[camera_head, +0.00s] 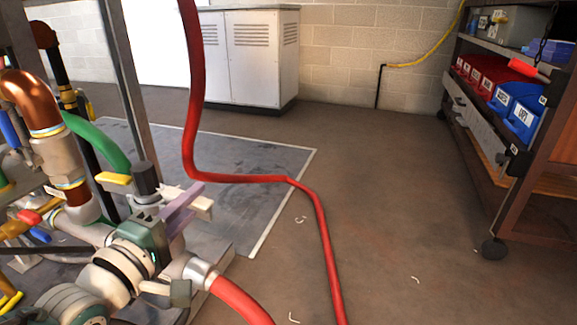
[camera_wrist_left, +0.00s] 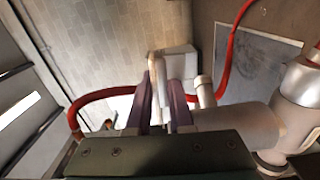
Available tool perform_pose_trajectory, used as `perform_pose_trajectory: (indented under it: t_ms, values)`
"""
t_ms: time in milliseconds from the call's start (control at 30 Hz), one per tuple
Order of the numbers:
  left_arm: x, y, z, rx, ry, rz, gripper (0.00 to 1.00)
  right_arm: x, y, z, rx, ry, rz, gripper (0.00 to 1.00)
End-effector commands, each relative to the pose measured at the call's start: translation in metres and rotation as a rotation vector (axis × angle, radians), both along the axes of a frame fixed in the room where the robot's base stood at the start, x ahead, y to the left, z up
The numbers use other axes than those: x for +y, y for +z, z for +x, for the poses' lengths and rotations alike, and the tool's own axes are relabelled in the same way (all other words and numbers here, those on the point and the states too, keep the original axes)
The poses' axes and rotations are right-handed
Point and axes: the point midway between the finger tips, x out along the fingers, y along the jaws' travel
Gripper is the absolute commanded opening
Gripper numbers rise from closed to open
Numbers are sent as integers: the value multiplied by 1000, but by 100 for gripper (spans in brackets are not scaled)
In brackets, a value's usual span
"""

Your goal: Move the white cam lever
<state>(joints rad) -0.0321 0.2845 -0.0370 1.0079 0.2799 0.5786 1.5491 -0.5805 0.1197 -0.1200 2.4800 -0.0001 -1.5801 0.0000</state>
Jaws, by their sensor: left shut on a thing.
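My left gripper (camera_head: 183,208), with purple fingers, reaches in from the lower left and is shut on the white cam lever (camera_head: 204,209). The lever's pale end sticks out to the right past the fingers. In the left wrist view the white cam lever (camera_wrist_left: 157,68) stands between the two purple fingers of my left gripper (camera_wrist_left: 163,90). The fingers and wrist hide part of the lever and where it joins the pipework. My right gripper is not in view.
A metal coupling (camera_head: 201,272) with a red hose (camera_head: 238,301) is just below the gripper. Copper pipe (camera_head: 28,95) and a green pipe (camera_head: 98,142) crowd the left. Another red hose (camera_head: 321,230) crosses the floor.

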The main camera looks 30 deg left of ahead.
Motion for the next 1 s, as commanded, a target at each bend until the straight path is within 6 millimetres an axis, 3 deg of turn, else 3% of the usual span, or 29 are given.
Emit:
perform_pose_trajectory:
  t_ms: [133, 467, 800, 1000]
  values:
    - [0, 2, 1, -5, 1, -1, 32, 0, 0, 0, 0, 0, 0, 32]
    - [-1, 2, -6, 0, 0, -1, 32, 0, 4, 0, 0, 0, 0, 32]
    - [-8, 3, -70, 2, 0, -1, 32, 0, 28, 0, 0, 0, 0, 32]
    - [-11, 2, -95, -2, 0, -2, 32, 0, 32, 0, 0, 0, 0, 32]
